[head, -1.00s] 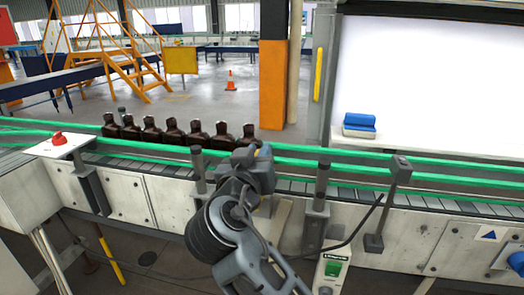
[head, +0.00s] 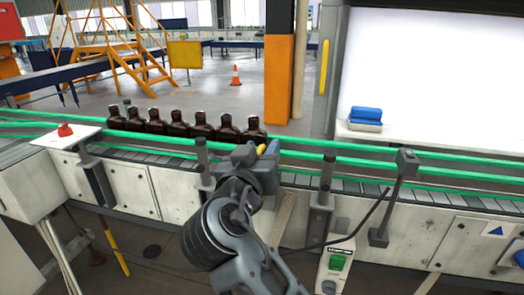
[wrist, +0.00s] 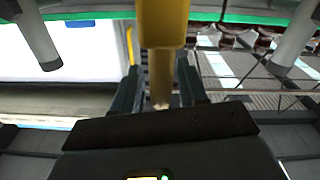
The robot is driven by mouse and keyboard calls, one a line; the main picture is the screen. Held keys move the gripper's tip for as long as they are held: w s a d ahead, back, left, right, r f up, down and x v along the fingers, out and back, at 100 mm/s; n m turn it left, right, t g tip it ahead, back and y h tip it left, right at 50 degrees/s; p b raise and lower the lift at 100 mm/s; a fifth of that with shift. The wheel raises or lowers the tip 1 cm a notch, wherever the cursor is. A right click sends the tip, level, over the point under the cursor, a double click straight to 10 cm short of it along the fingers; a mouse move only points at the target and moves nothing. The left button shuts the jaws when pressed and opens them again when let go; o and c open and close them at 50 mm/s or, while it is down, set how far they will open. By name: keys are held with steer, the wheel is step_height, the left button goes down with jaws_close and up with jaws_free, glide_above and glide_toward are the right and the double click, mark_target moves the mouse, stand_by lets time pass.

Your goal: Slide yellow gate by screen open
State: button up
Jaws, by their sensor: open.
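A yellow piece, apparently the gate (head: 261,149), shows as a small bit beside my gripper (head: 258,165) at the conveyor's near green rail. Most of it is hidden behind my gripper in the head view. In the wrist view the yellow piece (wrist: 163,22) comes down from the top edge, with a paler tan part below it. My gripper (wrist: 158,75) is open, its two dark fingers on either side of that tan part. I cannot tell whether either finger touches it. The white screen (head: 430,75) stands behind the conveyor to the right.
Several amber bottles (head: 178,124) stand in a row on the conveyor, just left of my gripper. Dark posts (head: 325,178) and a bracket (head: 396,190) rise on the near side to the right. A red button (head: 65,130) sits on a panel at left.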

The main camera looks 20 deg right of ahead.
steer(key=b+v, duration=0.1)
steer(key=v, duration=0.6)
steer(key=shift+s, duration=0.2)
steer(key=s+f+n+y, duration=0.3)
steer(key=s+f+y, duration=0.2)
steer(key=s+f, duration=0.45)
steer(key=s+f+n+y, duration=0.35)
steer(key=s+f, duration=0.25)
steer(key=f, duration=0.6)
steer(key=s+d+f+y, duration=0.2)
steer(key=s+y, duration=0.1)
steer(key=s, duration=0.8)
steer(key=s+d+r, duration=0.2)
steer(key=s+r, duration=0.1)
steer(key=s, duration=0.3)
steer(key=s+d+r+m, duration=0.1)
steer(key=s+d+r, duration=0.2)
steer(key=s, duration=0.4)
steer(key=shift+d+r+h, duration=0.25)
steer(key=shift+r+h, duration=0.1)
steer(key=shift+r, duration=0.15)
steer(key=shift+m, duration=0.25)
